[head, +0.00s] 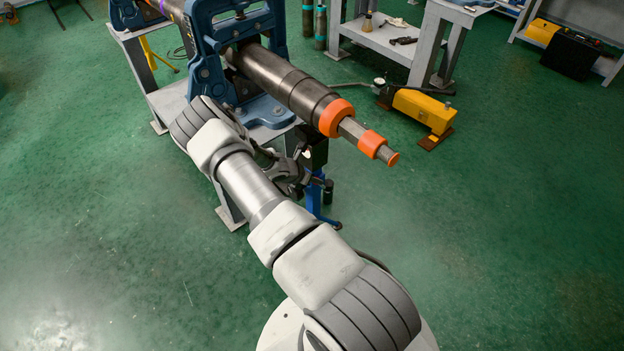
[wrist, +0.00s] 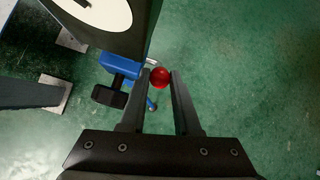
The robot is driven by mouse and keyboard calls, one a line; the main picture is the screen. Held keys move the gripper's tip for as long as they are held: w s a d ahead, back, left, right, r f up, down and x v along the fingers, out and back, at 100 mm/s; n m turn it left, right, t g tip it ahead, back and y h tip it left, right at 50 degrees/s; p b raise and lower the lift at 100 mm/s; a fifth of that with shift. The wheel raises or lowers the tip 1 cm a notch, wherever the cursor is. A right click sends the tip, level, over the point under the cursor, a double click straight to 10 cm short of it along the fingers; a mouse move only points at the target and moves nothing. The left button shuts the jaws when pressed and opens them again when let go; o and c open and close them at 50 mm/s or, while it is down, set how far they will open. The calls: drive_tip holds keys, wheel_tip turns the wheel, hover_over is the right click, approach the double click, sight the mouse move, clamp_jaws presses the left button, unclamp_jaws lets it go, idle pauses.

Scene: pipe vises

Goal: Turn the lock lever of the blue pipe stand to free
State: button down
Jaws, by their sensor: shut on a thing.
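The blue pipe stand (head: 315,200) stands on the floor under the pipe's near end in the head view, partly hidden by my arm. In the wrist view, its blue bracket (wrist: 119,65) and a black knob (wrist: 110,97) show left of my fingers. A red ball knob (wrist: 160,77), apparently the lock lever's end, sits between the fingertips. My gripper (wrist: 160,74) is shut on this red knob. The lever's rod is mostly hidden. In the head view my gripper (head: 293,180) is beside the stand, and the knob cannot be made out.
A dark pipe (head: 285,82) with orange rings runs through a blue vise (head: 207,52) on a grey table. Its end juts out above my gripper. A yellow pump (head: 424,108) lies on the floor at right.

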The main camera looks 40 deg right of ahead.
drive_tip(key=shift+w+a, duration=0.1)
idle(0.3)
drive_tip(key=c, duration=0.9)
unclamp_jaws()
drive_tip(key=p+v, duration=0.2)
drive_tip(key=v, duration=1.5)
drive_tip(key=shift+r, duration=0.3)
